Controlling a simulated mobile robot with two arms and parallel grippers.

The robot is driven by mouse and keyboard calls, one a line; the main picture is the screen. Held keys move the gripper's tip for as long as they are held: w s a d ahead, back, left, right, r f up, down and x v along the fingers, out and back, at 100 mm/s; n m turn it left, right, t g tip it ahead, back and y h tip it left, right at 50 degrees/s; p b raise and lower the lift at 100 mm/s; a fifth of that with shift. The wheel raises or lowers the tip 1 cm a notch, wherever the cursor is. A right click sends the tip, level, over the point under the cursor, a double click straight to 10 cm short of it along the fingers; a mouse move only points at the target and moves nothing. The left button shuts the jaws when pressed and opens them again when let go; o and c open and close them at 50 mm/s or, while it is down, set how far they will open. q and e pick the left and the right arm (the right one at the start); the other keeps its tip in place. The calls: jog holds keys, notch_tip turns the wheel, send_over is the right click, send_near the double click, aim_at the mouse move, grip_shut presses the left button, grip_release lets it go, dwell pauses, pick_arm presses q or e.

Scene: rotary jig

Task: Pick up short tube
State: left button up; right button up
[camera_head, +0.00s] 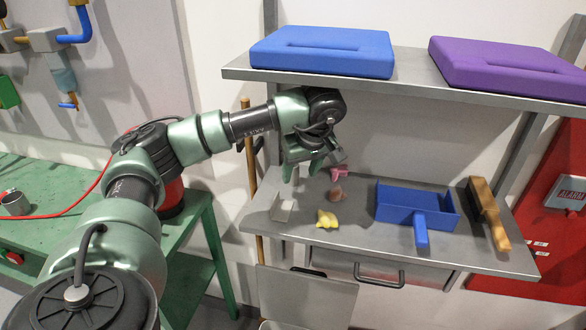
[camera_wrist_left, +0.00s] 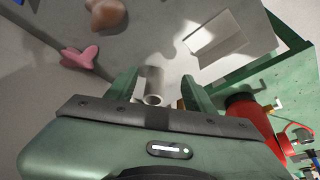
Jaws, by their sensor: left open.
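The short tube (camera_wrist_left: 155,84) is a small grey metal cylinder with an open end facing the left wrist camera. It stands out between the two green fingers of my left gripper (camera_wrist_left: 158,75), with a gap on each side. In the head view my left gripper (camera_head: 301,169) is open, fingers pointing down over the left part of the grey metal work surface (camera_head: 375,246). The tube is not clearly made out there, largely hidden by the gripper. My right gripper is not in view.
A pink piece (camera_head: 340,174), a brownish lump (camera_head: 336,194), a yellow piece (camera_head: 327,219) and a pale folded piece (camera_head: 282,209) lie nearby. A blue dustpan (camera_head: 394,203) and a brush (camera_head: 488,212) lie right. A shelf (camera_head: 412,84) with blue and purple cases overhangs behind.

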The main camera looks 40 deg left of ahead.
aim_at(295, 167)
pick_arm(q)
jog(key=shift+w+a, duration=0.25)
jog(key=a+p, duration=0.1)
jog(key=w+a+p, duration=0.1)
jog(key=a, duration=0.1)
jog(key=shift+w+r, duration=0.15)
jog(key=shift+w, duration=0.05)
jog(key=x, duration=0.2)
jog(key=shift+a+f, duration=0.15)
jog(key=shift+f, duration=0.15)
jog(key=shift+w+a+f, duration=0.1)
jog(key=shift+f, duration=0.2)
jog(key=shift+w+f, duration=0.1)
jog(key=shift+f, duration=0.05)
grip_shut()
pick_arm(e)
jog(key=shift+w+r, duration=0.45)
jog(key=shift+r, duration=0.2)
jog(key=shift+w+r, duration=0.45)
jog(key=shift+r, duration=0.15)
